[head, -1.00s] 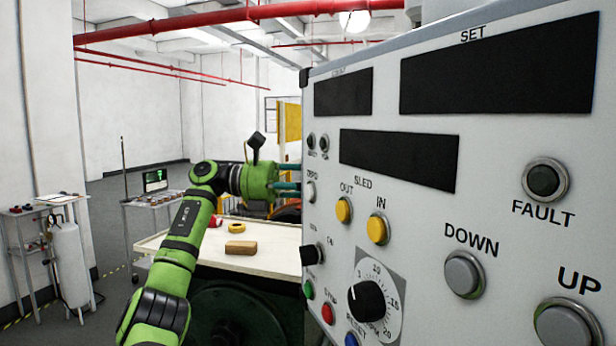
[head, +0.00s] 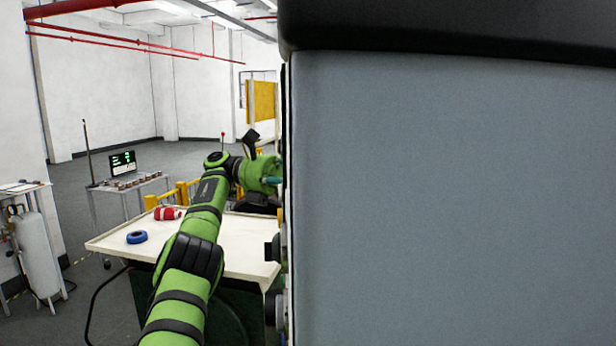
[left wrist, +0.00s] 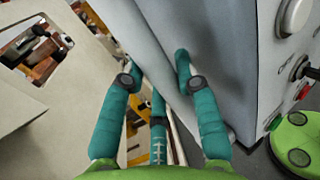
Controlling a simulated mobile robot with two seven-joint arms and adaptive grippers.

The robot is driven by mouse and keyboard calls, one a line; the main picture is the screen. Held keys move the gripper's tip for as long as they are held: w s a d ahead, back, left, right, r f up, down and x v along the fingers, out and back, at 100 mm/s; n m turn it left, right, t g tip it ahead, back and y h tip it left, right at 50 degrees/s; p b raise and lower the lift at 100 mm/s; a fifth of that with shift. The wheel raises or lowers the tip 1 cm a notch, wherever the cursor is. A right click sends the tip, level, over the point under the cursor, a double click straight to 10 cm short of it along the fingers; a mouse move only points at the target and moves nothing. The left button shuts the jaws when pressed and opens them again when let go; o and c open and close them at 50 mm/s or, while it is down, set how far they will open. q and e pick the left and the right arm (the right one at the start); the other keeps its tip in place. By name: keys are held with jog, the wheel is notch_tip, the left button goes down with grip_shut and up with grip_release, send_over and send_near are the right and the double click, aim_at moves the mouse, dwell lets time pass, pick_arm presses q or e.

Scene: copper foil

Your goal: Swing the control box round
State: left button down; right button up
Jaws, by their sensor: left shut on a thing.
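The control box (head: 450,200) fills the right half of the head view, very close. A plain grey face with a black top edge is toward me, and the knobs and buttons show only edge-on at its left border. In the left wrist view, the box (left wrist: 225,75) shows a grey side and, at right, a panel with buttons. My left gripper (left wrist: 157,65) is shut on the control box at its edge. In the head view the left gripper (head: 274,180) is at the box's left border, its fingertips partly hidden. My right gripper is not in view.
A pale-topped table (head: 225,250) stands behind my left arm, with a blue tape roll (head: 137,237) and a red roll (head: 168,213). A cart with a laptop (head: 123,162) and a gas cylinder (head: 38,250) stand at left. Floor beyond the cart is clear.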

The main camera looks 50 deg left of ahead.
pick_arm(q)
jog(key=shift+d+f, duration=0.15)
jog(key=shift+f, duration=0.2)
jog(key=c, duration=1.1)
grip_release()
jog(key=shift+o, duration=1)
jog(key=shift+w+d+r, duration=0.1)
jog(key=shift+w, duration=0.1)
jog(key=shift+s+r, duration=0.1)
jog(key=shift+r, duration=0.05)
